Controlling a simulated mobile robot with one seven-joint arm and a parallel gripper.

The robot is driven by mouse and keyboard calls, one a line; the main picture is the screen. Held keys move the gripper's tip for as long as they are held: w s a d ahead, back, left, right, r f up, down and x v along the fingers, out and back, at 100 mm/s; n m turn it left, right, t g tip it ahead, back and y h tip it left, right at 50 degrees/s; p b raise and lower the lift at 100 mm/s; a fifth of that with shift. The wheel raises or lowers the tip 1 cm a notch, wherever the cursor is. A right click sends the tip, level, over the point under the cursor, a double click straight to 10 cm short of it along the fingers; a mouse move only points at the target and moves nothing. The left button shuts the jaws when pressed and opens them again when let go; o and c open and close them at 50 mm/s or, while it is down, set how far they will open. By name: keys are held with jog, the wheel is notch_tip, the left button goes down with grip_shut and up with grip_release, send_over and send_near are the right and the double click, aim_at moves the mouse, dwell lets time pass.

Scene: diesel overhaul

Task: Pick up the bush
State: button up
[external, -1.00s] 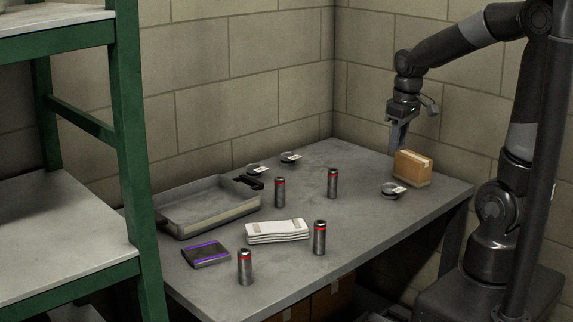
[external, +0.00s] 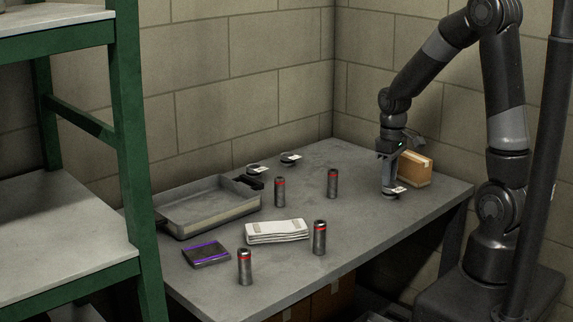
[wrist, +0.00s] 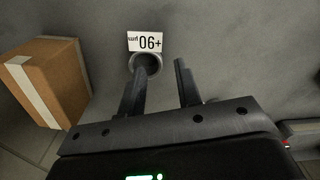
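A short metal bush (wrist: 133,68) stands on the bench with a white "+90 µm" tag (wrist: 146,42) beside it, seen in the wrist view. In the external view this bush (external: 391,196) is near the right end of the bench, partly hidden by my fingers. Two similar dark bushes with tags, a left one (external: 253,169) and a right one (external: 290,157), sit at the back. My gripper (external: 388,186) is lowered at the near-right bush. In the wrist view my gripper (wrist: 165,64) is open; one finger overlaps the ring and the other is to its right. I cannot tell whether a finger touches it.
A cardboard box (external: 415,169) stands close behind and right of my gripper. Several dark red-banded cylinders (external: 332,184), a metal tray (external: 208,210), folded cloths (external: 277,231) and a purple-striped dark item (external: 206,254) occupy the bench (external: 380,230). A green shelf (external: 128,150) is at left.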

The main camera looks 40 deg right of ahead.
aim_at(392, 192)
notch_tip(392, 192, down, 4)
jog(key=shift+w+f, duration=0.1)
jog(key=shift+w, duration=0.05)
grip_shut()
dwell(0.3)
